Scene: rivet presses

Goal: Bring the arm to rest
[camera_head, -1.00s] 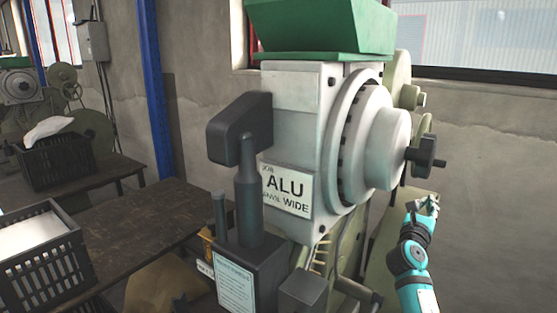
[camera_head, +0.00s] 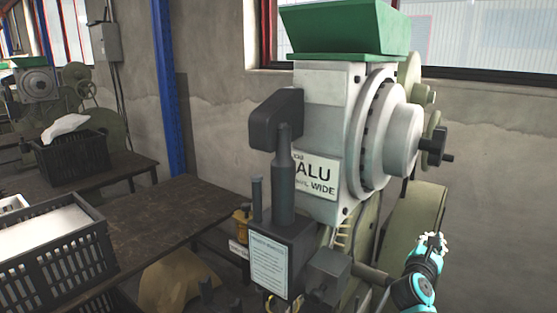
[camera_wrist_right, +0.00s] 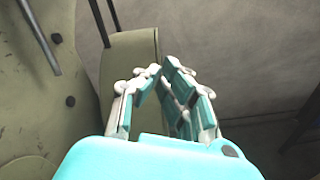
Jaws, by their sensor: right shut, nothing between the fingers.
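My right gripper (camera_head: 433,241) is at the lower right of the head view, on my teal and dark arm, beside the rivet press. In the right wrist view its fingers (camera_wrist_right: 160,75) are shut with nothing between them. The press (camera_head: 330,95) has a green hopper (camera_head: 345,28), a round white housing and a sign reading "ALU WIDE". The gripper is in front of the press's olive guard (camera_head: 415,212); I cannot tell the exact gap. My left gripper is not in view.
A dark work table (camera_head: 150,222) extends to the left, with a black crate (camera_head: 60,262) at its near end. Another black crate (camera_head: 70,158) stands on a table farther back. A black hand knob (camera_head: 436,146) sticks out from the press. A grey wall is behind.

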